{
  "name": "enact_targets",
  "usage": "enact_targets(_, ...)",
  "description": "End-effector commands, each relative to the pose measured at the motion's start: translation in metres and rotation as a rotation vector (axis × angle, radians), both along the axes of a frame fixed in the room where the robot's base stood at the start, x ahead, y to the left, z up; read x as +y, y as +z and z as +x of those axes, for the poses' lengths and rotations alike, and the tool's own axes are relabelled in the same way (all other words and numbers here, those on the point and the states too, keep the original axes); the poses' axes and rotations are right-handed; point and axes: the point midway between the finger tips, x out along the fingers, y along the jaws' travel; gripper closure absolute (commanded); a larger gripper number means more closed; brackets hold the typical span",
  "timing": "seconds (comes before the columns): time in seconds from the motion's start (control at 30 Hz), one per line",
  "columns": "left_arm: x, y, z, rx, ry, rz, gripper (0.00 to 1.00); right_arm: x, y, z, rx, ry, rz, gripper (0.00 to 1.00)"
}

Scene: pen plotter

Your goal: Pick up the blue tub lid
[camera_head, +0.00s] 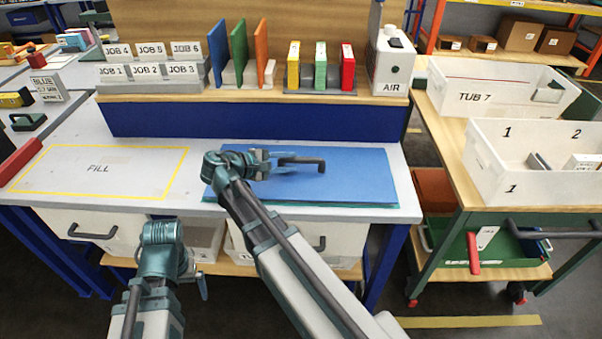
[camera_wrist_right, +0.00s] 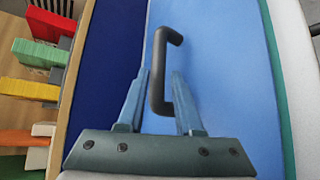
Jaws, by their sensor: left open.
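The blue tub lid (camera_head: 355,178) lies flat on the grey bench, on top of a green sheet whose edge shows along its front and right. A dark bar handle (camera_head: 312,161) stands on the lid. In the right wrist view the blue lid (camera_wrist_right: 225,60) fills the middle. My right gripper (camera_head: 274,158) is over the lid at the left end of the handle. Its two fingers are apart, one on each side of the near part of the handle (camera_wrist_right: 168,40), with gaps showing. My left gripper (camera_head: 198,278) is low in front of the bench, empty and mostly hidden behind its wrist.
A yellow-outlined FILL area (camera_head: 98,168) is empty on the left of the bench. A blue panel (camera_head: 255,121) and a shelf with job cards and coloured folders stand behind the lid. White tubs (camera_head: 490,90) are on the right cart. Drawers with handles are under the bench.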

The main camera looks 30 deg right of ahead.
Motion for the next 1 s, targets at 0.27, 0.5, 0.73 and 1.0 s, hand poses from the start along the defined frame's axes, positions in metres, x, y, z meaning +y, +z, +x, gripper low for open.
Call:
enact_targets(0.27,0.0,-0.002,0.0,0.0,0.0,0.0,0.0,-0.006,-0.002,0.0,0.0,-0.001,0.0,0.66)
enact_targets(0.5,0.0,-0.014,0.0,0.0,0.0,0.0,0.0,-0.035,-0.014,0.002,-0.001,-0.004,0.0,0.66)
enact_targets(0.73,0.0,-0.019,0.0,0.0,0.0,0.0,0.0,-0.051,-0.019,0.005,0.0,0.0,0.0,0.66)
enact_targets(1.0,0.0,-0.018,0.0,0.0,0.0,0.0,0.0,-0.05,-0.018,0.005,0.0,0.0,0.0,0.91)
